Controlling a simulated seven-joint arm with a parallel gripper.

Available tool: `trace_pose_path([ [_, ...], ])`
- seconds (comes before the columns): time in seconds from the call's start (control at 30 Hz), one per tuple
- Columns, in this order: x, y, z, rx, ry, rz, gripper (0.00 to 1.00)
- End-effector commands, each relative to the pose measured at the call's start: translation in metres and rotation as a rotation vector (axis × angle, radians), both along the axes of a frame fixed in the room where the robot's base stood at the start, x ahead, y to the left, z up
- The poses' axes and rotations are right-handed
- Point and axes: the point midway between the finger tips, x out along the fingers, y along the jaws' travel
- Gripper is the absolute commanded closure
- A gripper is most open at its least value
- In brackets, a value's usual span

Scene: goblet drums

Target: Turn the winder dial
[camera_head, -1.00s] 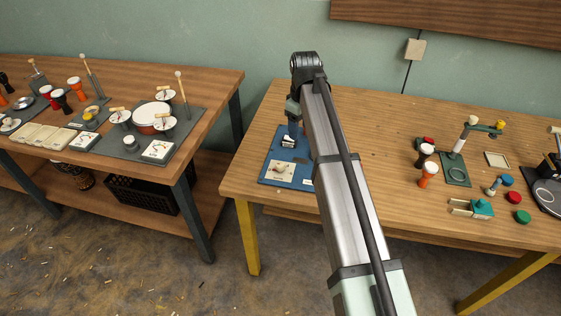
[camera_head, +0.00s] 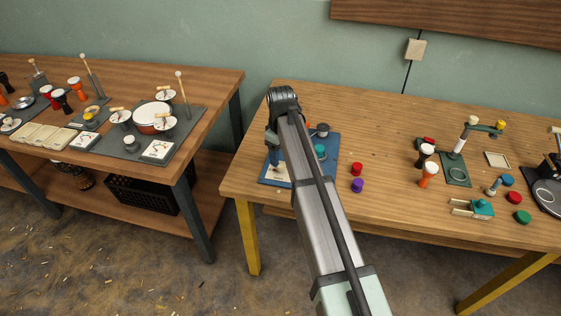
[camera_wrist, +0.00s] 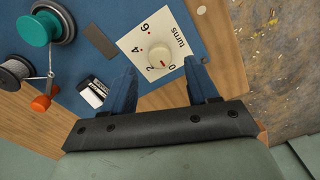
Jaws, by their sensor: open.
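The winder dial (camera_wrist: 160,57) is a round cream knob with a red mark, on a white card (camera_wrist: 141,38) printed with numbers and "turns". The card lies on a blue board (camera_wrist: 110,15), which also shows in the head view (camera_head: 334,142). My gripper (camera_wrist: 160,66) is open, with its blue fingers either side of the dial in the wrist view. I cannot tell whether they touch it. A teal knob (camera_wrist: 33,30) on a spool, a grey spool (camera_wrist: 15,72) and an orange handle (camera_wrist: 40,103) are at left. My arm hides much of the board in the head view.
A small black-and-white block (camera_wrist: 93,92) is close to the left finger. Red (camera_head: 357,169) and purple (camera_head: 357,185) caps sit on the wooden table (camera_head: 400,215) right of the board. The table edge is close to the dial.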

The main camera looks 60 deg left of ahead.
Motion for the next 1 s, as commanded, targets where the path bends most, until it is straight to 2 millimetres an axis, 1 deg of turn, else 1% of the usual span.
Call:
trace_pose_path([
  [0.03,0.0,0.0,-0.008,-0.001,0.0,0.0,0.41],
  [0.1,0.0,0.0,-0.018,-0.001,0.001,0.0,0.41],
  [0.3,0.0,0.0,-0.034,0.0,0.0,0.0,0.41],
  [0.47,0.0,0.0,-0.038,0.001,0.0,0.0,0.41],
  [0.7,0.0,0.0,-0.038,0.001,-0.001,0.0,0.41],
  [1.0,0.0,0.0,-0.038,0.001,-0.001,0.0,0.7],
])
